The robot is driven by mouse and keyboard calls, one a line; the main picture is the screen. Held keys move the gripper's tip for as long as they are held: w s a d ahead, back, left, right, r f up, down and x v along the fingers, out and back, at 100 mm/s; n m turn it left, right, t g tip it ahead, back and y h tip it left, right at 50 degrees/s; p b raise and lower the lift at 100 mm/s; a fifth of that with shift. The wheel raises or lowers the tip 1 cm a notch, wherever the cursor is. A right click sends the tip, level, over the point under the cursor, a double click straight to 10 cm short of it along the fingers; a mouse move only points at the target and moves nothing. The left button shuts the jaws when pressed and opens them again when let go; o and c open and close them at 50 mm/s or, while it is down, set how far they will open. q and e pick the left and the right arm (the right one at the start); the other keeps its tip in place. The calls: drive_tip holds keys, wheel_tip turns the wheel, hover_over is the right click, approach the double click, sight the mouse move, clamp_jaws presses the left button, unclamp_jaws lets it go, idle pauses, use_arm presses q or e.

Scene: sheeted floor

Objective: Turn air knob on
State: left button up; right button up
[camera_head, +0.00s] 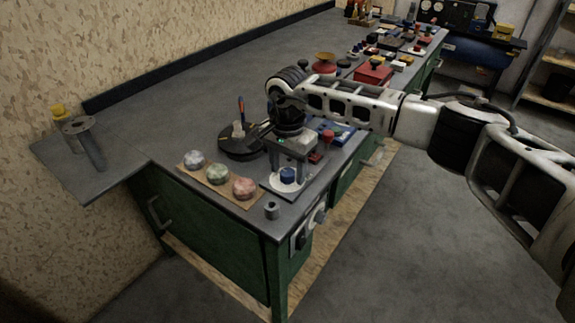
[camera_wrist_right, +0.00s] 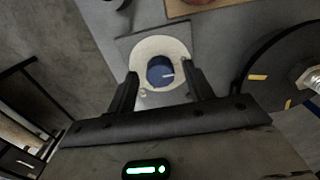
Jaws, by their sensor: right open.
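A blue knob (camera_head: 288,175) sits on a round white dial at the front corner of the green workbench. In the right wrist view the knob (camera_wrist_right: 160,71) shows a short white mark pointing right, on its white dial (camera_wrist_right: 147,51) and grey square plate. My right gripper (camera_head: 287,163) is just above and behind the knob in the head view, pointing down. In the right wrist view its two fingers (camera_wrist_right: 162,88) are apart, with the knob appearing between and slightly beyond their tips. Contact with the knob cannot be told. My left gripper is not in view.
A brown board with several coloured round pieces (camera_head: 219,175) lies left of the dial. A dark round disc (camera_head: 240,148) stands behind it. A small grey cylinder (camera_head: 271,210) is at the bench's front edge. Red and blue items lie beside my wrist.

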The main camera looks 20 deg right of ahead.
drive_tip(key=shift+c, duration=0.3)
drive_tip(key=c, duration=0.9)
